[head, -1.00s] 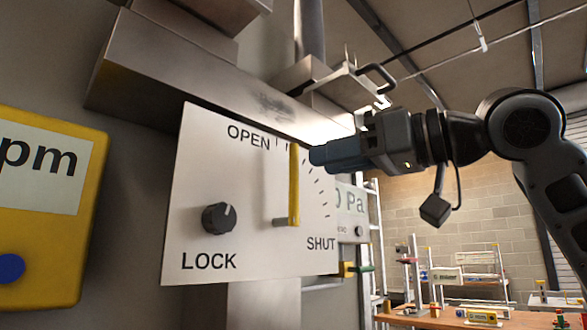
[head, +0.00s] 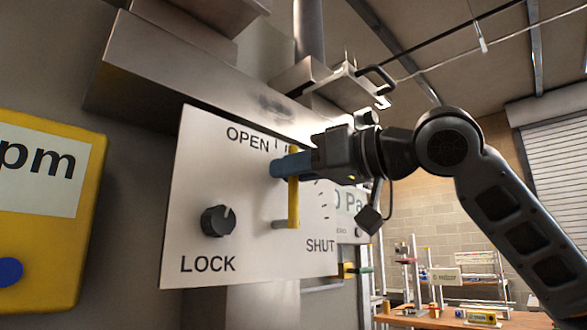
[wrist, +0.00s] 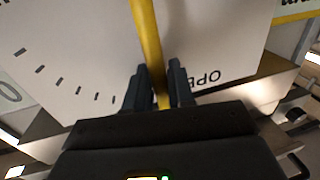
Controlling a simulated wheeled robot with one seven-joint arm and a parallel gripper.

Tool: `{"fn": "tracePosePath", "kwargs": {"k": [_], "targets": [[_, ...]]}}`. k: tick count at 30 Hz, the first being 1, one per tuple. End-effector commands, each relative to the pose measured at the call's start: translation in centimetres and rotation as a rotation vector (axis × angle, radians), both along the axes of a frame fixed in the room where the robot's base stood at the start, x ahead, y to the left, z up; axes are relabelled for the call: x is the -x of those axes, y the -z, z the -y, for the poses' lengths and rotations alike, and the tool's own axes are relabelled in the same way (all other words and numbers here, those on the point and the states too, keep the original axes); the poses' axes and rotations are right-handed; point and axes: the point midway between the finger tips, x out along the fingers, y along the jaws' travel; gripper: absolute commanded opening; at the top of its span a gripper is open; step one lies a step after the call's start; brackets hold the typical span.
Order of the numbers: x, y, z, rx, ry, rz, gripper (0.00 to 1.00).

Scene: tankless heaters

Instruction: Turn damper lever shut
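The yellow damper lever (head: 293,200) stands upright on the white panel (head: 255,240), its upper end near the OPEN mark and its pivot at the bottom. My gripper (head: 274,167) reaches in from the right and covers the lever's upper part in the head view. In the wrist view, the fingers (wrist: 160,80) stand apart on either side of the lever (wrist: 147,35). A narrow gap seems to show beside it, and firm contact cannot be made out. SHUT is printed at the panel's lower right.
A black LOCK knob (head: 218,221) sits on the panel left of the lever. A yellow meter (head: 85,215) is at the far left. Metal ducting (head: 190,75) runs above the panel, close to my gripper. A workbench (head: 440,318) stands at the lower right.

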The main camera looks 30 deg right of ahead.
Motion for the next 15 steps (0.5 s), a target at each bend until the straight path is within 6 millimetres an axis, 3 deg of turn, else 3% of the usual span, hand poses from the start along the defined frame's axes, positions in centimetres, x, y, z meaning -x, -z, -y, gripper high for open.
{"fn": "tracePosePath", "kwargs": {"k": [7,15], "targets": [[0.02,0.00,0.01,0.000,0.000,0.000,0.00],[0.03,0.01,0.01,0.000,0.000,0.000,0.00]]}}
